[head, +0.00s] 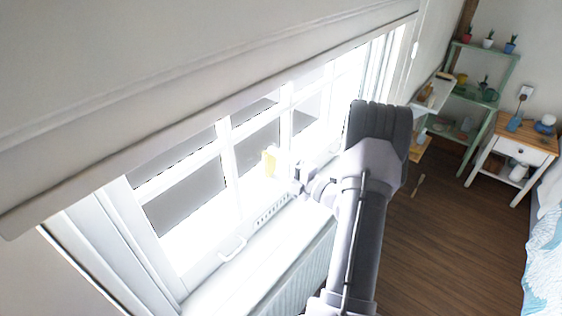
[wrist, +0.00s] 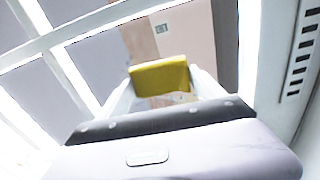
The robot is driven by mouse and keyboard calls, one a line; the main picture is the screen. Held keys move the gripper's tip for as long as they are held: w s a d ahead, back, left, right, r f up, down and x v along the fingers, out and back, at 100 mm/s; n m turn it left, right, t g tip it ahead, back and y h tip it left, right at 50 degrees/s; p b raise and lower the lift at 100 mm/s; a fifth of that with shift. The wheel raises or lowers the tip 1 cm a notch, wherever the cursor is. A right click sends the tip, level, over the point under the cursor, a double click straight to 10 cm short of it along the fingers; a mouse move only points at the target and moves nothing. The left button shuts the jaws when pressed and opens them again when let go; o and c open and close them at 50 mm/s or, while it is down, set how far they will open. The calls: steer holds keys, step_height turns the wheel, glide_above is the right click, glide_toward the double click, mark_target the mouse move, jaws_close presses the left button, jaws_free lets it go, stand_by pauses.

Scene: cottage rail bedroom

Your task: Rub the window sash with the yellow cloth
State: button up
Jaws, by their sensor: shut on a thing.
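The yellow cloth (wrist: 160,79) is held between the fingers of my gripper (wrist: 163,92), which is shut on it. In the head view the cloth (head: 269,163) is a small pale yellow patch in front of the window, and my gripper (head: 282,170) is just right of it. The white window sash (head: 232,160) has glazing bars and grey panes, and much of it is washed out by light. The sash bars also show at the left of the wrist view (wrist: 72,75). I cannot tell whether the cloth touches the sash.
A pale blind (head: 200,90) hangs across the top of the window. A white handle (head: 233,248) and a slotted vent (head: 272,208) sit low on the frame. A radiator (head: 300,270) stands below. Green shelves (head: 480,120) and a nightstand (head: 515,145) are at the right; the wooden floor (head: 430,240) is mostly clear.

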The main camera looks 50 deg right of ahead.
mark_target(248, 169)
steer(key=shift+s+a+p, duration=0.15)
steer(key=shift+a+p, duration=0.1)
steer(key=shift+a, duration=1.7)
steer(key=shift+s+a+p, duration=0.15)
steer(key=shift+a+p, duration=0.1)
steer(key=shift+a, duration=1.7)
step_height(248, 169, up, 2)
steer(key=shift+r+p, duration=0.25)
steer(key=shift+p, duration=1)
steer(key=shift+w+d+f+p, duration=0.1)
steer(key=shift+d+p, duration=0.15)
steer(key=shift+d, duration=1.1)
steer(key=shift+w+d+r+p, duration=0.1)
steer(key=shift+d+p, duration=0.15)
steer(key=shift+d, duration=1.15)
steer(key=shift+w+d+f+p, duration=0.1)
steer(key=shift+d+p, duration=0.15)
steer(key=shift+d, duration=1.1)
steer(key=shift+w+d, duration=0.2)
steer(key=shift+d, duration=1.65)
steer(key=shift+s+d, duration=0.15)
steer(key=shift+s, duration=1.3)
steer(key=shift+s+d, duration=0.1)
steer(key=shift+s, duration=1.35)
steer(key=shift+s, duration=0.15)
steer(key=s, duration=0.2)
steer(key=shift+s+d+p, duration=0.1)
steer(key=shift+s+p, duration=0.25)
steer(key=shift+p, duration=0.05)
